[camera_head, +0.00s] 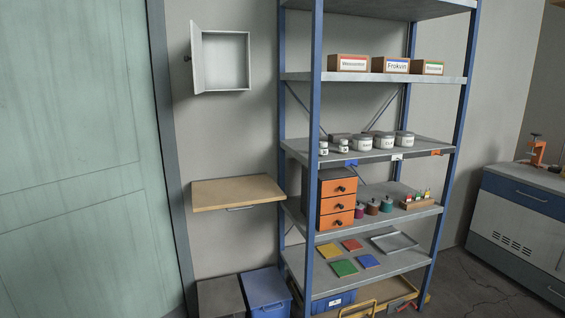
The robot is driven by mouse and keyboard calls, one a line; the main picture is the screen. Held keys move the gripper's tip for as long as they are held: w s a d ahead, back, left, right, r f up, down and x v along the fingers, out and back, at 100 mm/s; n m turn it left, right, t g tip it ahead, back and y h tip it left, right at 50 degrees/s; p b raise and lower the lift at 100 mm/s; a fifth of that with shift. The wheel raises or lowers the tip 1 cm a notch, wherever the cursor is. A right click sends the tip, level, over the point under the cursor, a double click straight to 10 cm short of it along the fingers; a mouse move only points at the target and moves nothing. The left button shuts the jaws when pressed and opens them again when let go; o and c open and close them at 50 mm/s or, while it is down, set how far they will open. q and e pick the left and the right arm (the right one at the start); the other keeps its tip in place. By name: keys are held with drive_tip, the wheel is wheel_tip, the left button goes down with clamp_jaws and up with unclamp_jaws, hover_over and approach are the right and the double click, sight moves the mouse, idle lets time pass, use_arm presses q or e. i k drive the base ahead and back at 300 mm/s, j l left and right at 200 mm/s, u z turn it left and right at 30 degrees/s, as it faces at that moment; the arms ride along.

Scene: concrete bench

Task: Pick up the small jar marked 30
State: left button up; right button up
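Two small white jars stand at the left end of the middle shelf (420,146) of a blue-framed rack. One small jar (323,148) is close to the front left post and partly hidden by it. The other small jar (341,145) stands just to its right. Their labels are too small to read, so I cannot tell which is marked 30. Several larger white jars with grey lids, such as this larger jar (363,142), stand in a row to the right. Neither of my grippers is in view.
Labelled boxes (347,63) stand on the shelf above. An orange drawer unit (337,199), knobbed weights (372,207) and coloured tiles (343,267) are below. The rack's front post (315,120) is an obstacle. A wooden wall shelf (235,191) is empty; an open cabinet (226,62) hangs above it.

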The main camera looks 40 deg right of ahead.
sight(323, 150)
drive_tip(key=i+l+z, duration=0.1)
drive_tip(key=i+z, duration=0.9)
drive_tip(key=k+j, duration=0.05)
